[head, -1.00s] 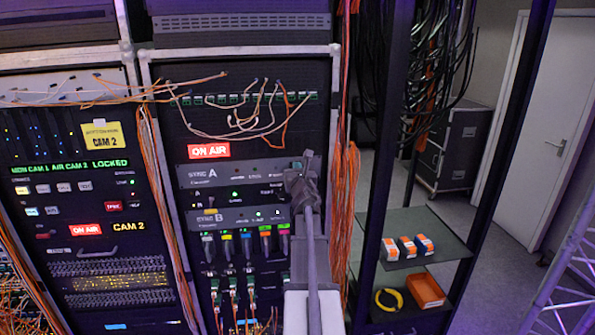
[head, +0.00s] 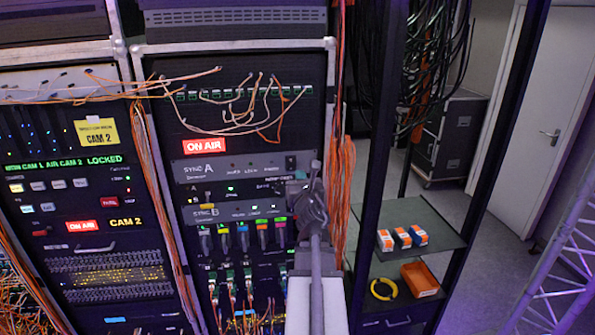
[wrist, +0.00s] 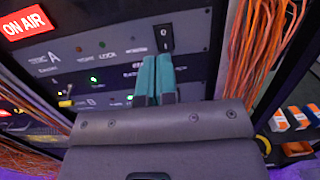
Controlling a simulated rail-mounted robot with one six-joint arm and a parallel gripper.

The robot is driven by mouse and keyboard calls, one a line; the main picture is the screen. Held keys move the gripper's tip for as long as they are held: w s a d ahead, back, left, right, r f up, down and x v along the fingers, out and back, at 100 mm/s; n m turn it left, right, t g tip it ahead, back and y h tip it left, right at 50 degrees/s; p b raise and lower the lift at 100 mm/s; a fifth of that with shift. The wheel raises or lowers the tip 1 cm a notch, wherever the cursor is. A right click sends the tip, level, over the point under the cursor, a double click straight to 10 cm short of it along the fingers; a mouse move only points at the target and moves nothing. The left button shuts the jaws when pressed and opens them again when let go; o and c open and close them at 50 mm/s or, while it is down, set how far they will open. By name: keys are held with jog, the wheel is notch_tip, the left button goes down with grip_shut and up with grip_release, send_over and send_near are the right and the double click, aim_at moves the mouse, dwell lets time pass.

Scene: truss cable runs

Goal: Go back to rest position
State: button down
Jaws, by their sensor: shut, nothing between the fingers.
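My gripper (wrist: 156,80) shows in the wrist view with its two teal fingers together and nothing between them. Its fingertips are just below a black rocker switch (wrist: 161,38) on the SYNC A unit (wrist: 90,55); I cannot tell whether they touch the panel. In the head view my gripper (head: 315,172) is seen from behind, in front of the right end of the SYNC A unit (head: 235,168) and the SYNC B unit (head: 235,211). The SYNC A switch (head: 291,163) shows just left of it.
Orange cables (head: 342,190) hang along the rack's right edge. A shelf (head: 445,235) right of them holds several orange-white boxes (head: 402,238); an orange bin (head: 420,278) and yellow coil (head: 384,289) lie below. Patch cables (head: 240,105) loop above.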

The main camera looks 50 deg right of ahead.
jog(key=shift+s, duration=0.1)
dwell(0.4)
jog(key=s+d+f+m+g+h, duration=0.25)
jog(key=s+f+m+g, duration=0.35)
jog(key=m, duration=0.7)
jog(key=w+a+f+m+g+y+b, duration=0.2)
jog(key=a+f+m+g+y+b, duration=0.35)
jog(key=f+m, duration=0.65)
jog(key=w+a+f+y+b, duration=0.2)
jog(key=a+f, duration=0.3)
jog(key=a, duration=1)
jog(key=w+a+f+m+g+y+b, duration=0.1)
jog(key=a+f+y+b, duration=0.3)
jog(key=a, duration=1.2)
jog(key=w+a+f+m+g+y+b, duration=0.1)
jog(key=w+a+f+y+b, duration=0.2)
jog(key=a+f, duration=0.4)
jog(key=w+a+y, duration=0.1)
jog(key=a, duration=0.7)
jog(key=shift+a+f, duration=0.2)
jog(key=shift+f, duration=0.05)
